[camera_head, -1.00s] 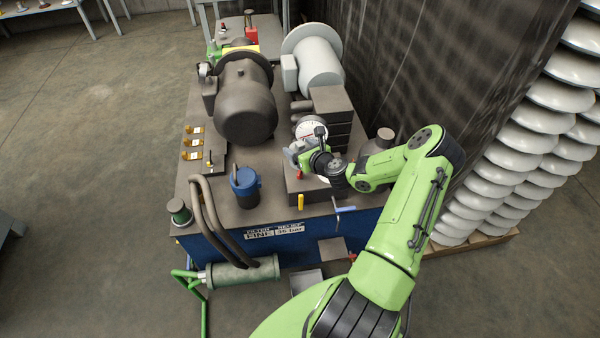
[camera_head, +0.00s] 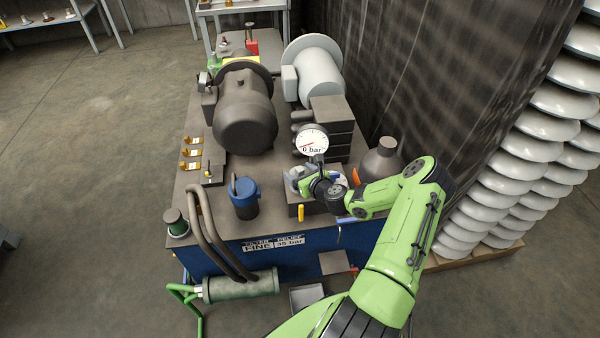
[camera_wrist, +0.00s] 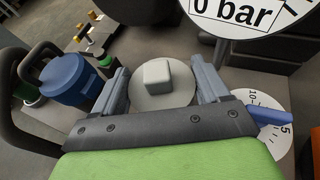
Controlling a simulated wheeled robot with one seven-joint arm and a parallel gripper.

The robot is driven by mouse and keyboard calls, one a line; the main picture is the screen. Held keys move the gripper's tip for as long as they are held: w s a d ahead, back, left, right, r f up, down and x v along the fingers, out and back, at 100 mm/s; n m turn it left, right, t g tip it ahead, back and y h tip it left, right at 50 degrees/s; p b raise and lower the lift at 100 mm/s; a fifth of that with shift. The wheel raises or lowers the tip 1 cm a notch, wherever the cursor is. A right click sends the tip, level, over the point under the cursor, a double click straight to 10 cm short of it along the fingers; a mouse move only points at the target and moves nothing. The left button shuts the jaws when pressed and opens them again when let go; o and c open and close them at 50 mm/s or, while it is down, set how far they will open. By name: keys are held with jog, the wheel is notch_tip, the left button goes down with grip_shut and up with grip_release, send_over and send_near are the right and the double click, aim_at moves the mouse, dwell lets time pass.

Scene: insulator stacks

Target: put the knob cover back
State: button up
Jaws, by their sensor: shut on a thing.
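The knob cover (camera_wrist: 162,92) is a pale grey round piece with a square boss on top, seen in the wrist view. My gripper (camera_wrist: 163,76) has its two grey fingers on opposite sides of it and is shut on it. In the head view my gripper (camera_head: 312,182) is over the dark block at the front right of the machine top, just below the gauge. The cover's underside is hidden, so I cannot tell whether it touches anything below. A white scale dial (camera_wrist: 272,137) with a blue pointer (camera_wrist: 268,116) lies right of the fingers.
The round gauge (camera_head: 312,142) reading 0 bar stands close behind my gripper. A blue filter cap (camera_head: 244,194) is to the left, with brown hoses (camera_head: 207,222) beyond. A yellow handle (camera_head: 301,213) is in front. A dark grey bottle-shaped vessel (camera_head: 382,160) stands close to my arm.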

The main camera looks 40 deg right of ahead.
jog(key=o, duration=1.2)
jog(key=shift+c, duration=0.2)
jog(key=shift+r, duration=0.35)
jog(key=d+p+v, duration=0.1)
jog(key=p+v, duration=0.2)
jog(key=v, duration=0.9)
jog(key=a+r+n+g+y, duration=0.25)
jog(key=a+r+n, duration=0.25)
jog(key=a+n, duration=0.4)
jog(key=a+r+n+g+y, duration=0.2)
jog(key=a+r+n+g, duration=0.25)
jog(key=a+n, duration=0.55)
jog(key=s+a+r+n+h, duration=0.2)
jog(key=s+r+n, duration=0.6)
jog(key=s+r, duration=0.1)
jog(key=s+a+r+n+h, duration=0.1)
jog(key=s+a+r+n, duration=0.2)
jog(key=s+r+n, duration=0.6)
jog(key=shift+s+n+g+h, duration=0.3)
jog(key=shift+s+g+h, duration=0.1)
jog(key=shift+s, duration=0.75)
notch_tip(320, 180, up, 8)
jog(key=p, duration=0.7)
jog(key=shift+r+p, duration=0.15)
jog(key=shift+p, duration=0.25)
